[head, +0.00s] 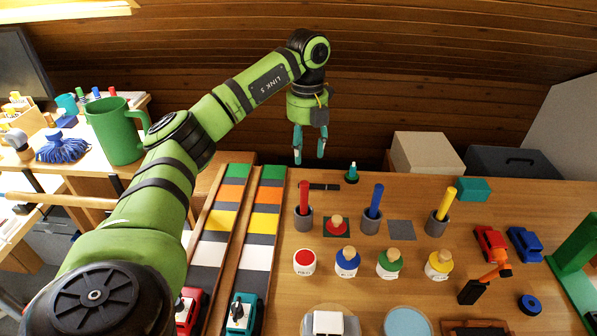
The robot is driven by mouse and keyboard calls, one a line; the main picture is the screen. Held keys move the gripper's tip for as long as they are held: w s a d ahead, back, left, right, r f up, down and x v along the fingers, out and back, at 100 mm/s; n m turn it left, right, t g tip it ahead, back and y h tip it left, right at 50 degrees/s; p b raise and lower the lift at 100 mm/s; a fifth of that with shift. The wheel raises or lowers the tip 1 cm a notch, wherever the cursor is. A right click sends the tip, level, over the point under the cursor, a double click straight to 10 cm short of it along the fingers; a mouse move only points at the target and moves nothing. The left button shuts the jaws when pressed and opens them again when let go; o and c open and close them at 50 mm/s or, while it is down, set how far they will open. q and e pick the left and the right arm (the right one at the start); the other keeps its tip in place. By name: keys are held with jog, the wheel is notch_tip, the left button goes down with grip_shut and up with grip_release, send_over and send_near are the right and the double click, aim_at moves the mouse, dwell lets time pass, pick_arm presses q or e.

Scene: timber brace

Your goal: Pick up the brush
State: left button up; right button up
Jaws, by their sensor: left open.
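My left gripper (309,158) is open and empty, with its teal fingers pointing down near the back edge of the workbench. I cannot tell for sure which thing is the brush. An orange-handled tool with a black block-like head (470,292) lies at the right of the bench, in front of the red toy car, and looks brush-like. A blue fringed, bristly thing (62,150) sits on the left table and could also be a brush. Both are well apart from the left gripper. My right gripper is not in view.
A small teal item (352,172) stands near the left gripper. Grey cups (303,218) hold red, blue and yellow sticks; several round-knobbed pots stand in front. Striped lanes (240,215) run along the left. Boxes (427,153) stand behind. A green jug (117,130) is on the left table.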

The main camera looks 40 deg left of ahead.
pick_arm(q)
jog(key=b, duration=0.4)
send_over(304, 193)
notch_tip(304, 193, down, 4)
jog(key=shift+w+f+b, duration=0.3)
jog(key=shift+f+b, duration=0.2)
jog(key=shift+f, duration=0.1)
jog(key=shift+w+f+b, duration=0.3)
jog(key=shift+f+b, duration=0.15)
jog(key=shift+f, duration=0.15)
jog(key=shift+a+f, duration=0.1)
jog(key=shift+f, duration=0.3)
jog(key=shift+s+f, duration=0.1)
jog(key=shift+f, duration=0.45)
jog(key=f, duration=0.5)
jog(key=shift+s+a+p, duration=0.1)
jog(key=shift+a+p, duration=0.2)
jog(key=shift+p, duration=0.1)
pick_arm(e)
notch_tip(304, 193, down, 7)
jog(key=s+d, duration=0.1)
pick_arm(q)
grip_shut()
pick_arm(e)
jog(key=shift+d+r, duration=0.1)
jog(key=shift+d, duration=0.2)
